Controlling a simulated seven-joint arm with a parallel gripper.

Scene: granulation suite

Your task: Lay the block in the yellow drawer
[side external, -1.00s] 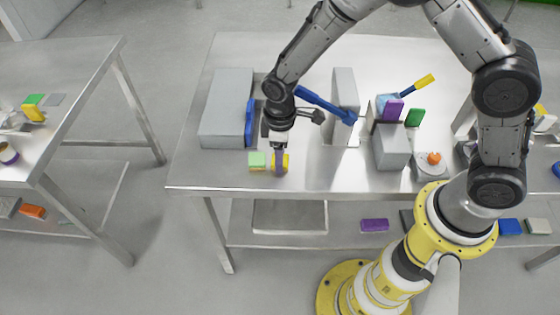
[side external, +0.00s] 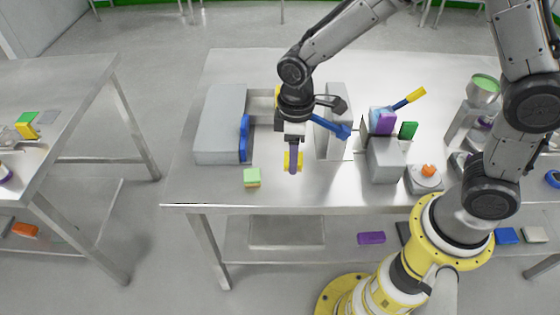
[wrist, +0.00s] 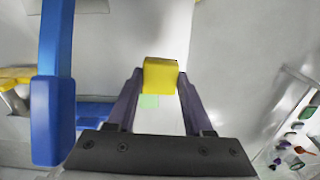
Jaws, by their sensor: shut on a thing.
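My gripper (side external: 292,168) is shut on a small yellow block (side external: 293,160), held just above the table to the right of a green-topped block (side external: 252,176). A yellow patch (side external: 278,95) shows behind my wrist, and a yellow part (wrist: 16,75) is at the left of the wrist view.
A grey box (side external: 218,125) with a blue bar (side external: 244,138) stands left of my gripper. A grey upright block (side external: 335,105) and a blue arm-like piece (side external: 330,126) are close on the right. Further right is a grey block (side external: 386,160). The front table strip is mostly clear.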

